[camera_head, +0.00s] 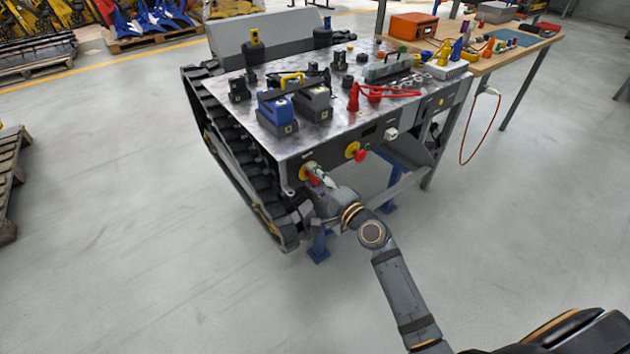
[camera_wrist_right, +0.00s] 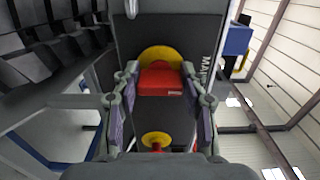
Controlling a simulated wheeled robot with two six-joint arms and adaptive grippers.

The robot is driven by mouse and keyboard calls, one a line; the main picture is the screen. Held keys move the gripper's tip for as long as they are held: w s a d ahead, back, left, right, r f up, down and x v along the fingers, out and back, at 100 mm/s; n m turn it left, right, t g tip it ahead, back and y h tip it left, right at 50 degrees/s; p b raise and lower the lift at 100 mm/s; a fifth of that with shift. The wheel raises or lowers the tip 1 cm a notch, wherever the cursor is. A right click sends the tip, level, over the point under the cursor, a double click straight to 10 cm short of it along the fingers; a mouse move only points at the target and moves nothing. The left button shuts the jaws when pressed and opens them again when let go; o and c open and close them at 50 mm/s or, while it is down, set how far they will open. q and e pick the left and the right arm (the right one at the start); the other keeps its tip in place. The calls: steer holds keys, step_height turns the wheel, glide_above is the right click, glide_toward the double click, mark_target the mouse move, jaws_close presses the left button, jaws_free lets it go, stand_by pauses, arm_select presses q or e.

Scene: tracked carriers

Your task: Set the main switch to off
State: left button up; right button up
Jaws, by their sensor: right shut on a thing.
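The main switch is a red handle (camera_wrist_right: 161,82) on a yellow disc (camera_wrist_right: 161,55), set in the dark front panel of the tracked carrier. Part of a "MAIN" label shows beside it in the right wrist view. In the head view, the yellow disc (camera_head: 307,170) shows near the left corner of the panel, and my gripper partly hides the handle. My right gripper (camera_head: 316,178) is shut on the red handle, with one finger at each side of it. I cannot read the switch position. My left gripper is not in view.
A second red knob on a yellow disc (camera_head: 355,152) sits to the right on the same panel. The carrier's top (camera_head: 335,135) holds blue and grey battery-like blocks, red cables and several small parts. A track (camera_head: 235,150) runs along its left. A wooden workbench (camera_head: 500,55) stands behind right.

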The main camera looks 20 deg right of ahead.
steer(key=shift+f, duration=0.1)
stand_by(0.4)
steer(key=o, duration=1.1)
steer(key=shift+o, duration=0.2)
steer(key=v, duration=1.2)
